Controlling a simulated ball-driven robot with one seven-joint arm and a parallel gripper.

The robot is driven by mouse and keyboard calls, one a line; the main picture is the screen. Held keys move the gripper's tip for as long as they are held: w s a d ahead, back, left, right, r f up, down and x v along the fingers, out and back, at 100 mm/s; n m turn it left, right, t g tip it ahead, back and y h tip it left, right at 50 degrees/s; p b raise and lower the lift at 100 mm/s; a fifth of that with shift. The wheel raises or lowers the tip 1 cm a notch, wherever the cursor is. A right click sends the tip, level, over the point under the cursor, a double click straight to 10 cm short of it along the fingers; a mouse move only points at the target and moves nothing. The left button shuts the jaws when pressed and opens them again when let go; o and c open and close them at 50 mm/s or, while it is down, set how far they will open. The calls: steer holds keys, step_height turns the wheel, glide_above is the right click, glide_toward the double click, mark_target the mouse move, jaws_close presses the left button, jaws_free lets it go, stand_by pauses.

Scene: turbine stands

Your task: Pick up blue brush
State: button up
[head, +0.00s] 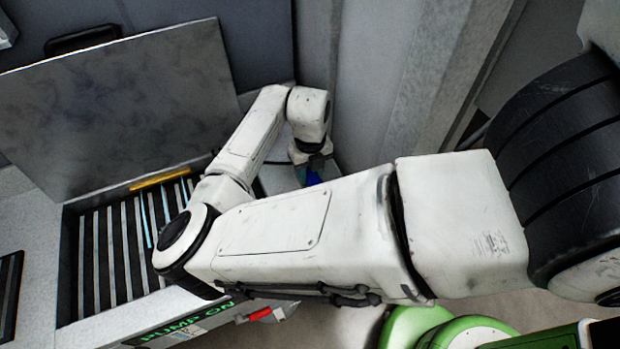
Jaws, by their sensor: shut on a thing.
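My white arm reaches across the middle of the head view and bends down to a pale surface (278,178) beside the grey wall. My gripper (310,168) is small in the view, at the end of the arm, and points down. It is shut on the blue brush (314,179), of which only a small dark blue part shows just below the jaws. The rest of the brush is hidden by the gripper and my forearm. I cannot tell whether the brush touches the surface.
A slotted dark rack (112,255) lies left of my elbow, with a yellow bar (160,179) at its far edge. A large grey panel (120,105) leans behind it. A ribbed grey wall (400,80) stands close right of my gripper. Green rounded parts (440,328) are at the bottom.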

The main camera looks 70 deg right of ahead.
mark_target(310, 171)
steer(key=shift+c, duration=0.5)
steer(key=shift+r, duration=0.1)
steer(key=shift+r+b, duration=0.35)
steer(key=shift+r, duration=0.1)
step_height(310, 171, up, 2)
steer(key=shift+s+a+r+b, duration=0.1)
steer(key=shift+r+b, duration=0.1)
steer(key=shift+b, duration=0.3)
steer(key=s+a+r+b, duration=0.3)
steer(key=s+a+r, duration=0.5)
steer(key=a, duration=0.3)
steer(key=shift+r, duration=0.8)
steer(key=shift+a, duration=0.1)
steer(key=o, duration=0.6)
steer(key=shift+w, duration=0.1)
steer(key=c, duration=0.4)
